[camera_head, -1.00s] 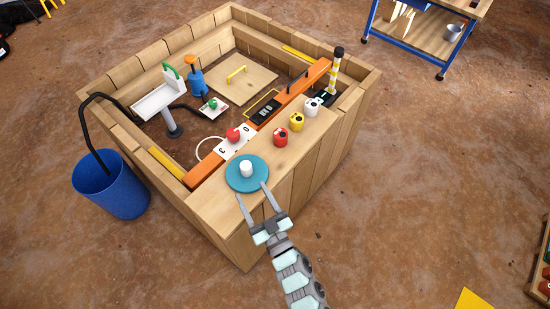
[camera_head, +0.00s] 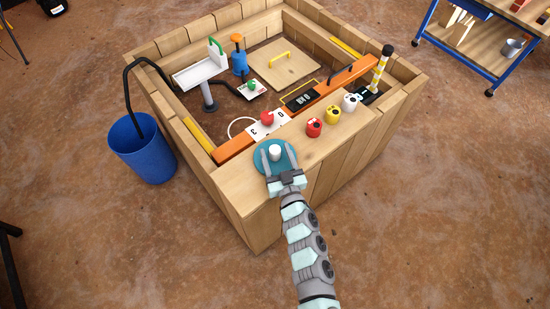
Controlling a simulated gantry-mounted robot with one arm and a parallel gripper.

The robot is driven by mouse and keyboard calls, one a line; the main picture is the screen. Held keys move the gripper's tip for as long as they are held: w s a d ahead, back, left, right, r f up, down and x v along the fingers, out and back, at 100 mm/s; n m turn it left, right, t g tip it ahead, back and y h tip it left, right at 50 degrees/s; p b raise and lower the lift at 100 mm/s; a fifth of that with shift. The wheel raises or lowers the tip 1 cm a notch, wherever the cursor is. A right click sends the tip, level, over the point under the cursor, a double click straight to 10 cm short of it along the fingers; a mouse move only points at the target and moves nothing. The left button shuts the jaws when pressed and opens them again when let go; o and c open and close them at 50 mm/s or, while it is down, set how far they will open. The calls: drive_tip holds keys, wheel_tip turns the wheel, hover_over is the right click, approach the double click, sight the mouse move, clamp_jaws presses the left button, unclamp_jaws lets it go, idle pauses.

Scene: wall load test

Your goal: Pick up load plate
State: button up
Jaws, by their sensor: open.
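The load plate (camera_head: 261,167) is a teal disc with a short white knob (camera_head: 275,152) standing up at its middle. It lies flat on the near wooden ledge (camera_head: 232,190) of the square box. My gripper (camera_head: 275,155) is over the plate, with its two fingers spread on the left and right of the white knob. The fingers look open, and I cannot tell whether they touch the knob. My gripper and wrist hide the near part of the plate.
Red (camera_head: 314,127), yellow (camera_head: 333,115) and white (camera_head: 350,103) cylinders stand right of the plate on the ledge. An orange beam (camera_head: 235,150) with a red knob (camera_head: 267,118) lies just behind. A blue bin (camera_head: 142,150) stands left of the box. Open ground lies at right.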

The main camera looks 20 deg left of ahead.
drive_tip(key=shift+x, duration=0.9)
drive_tip(key=shift+s+d, duration=0.1)
clamp_jaws()
idle(0.6)
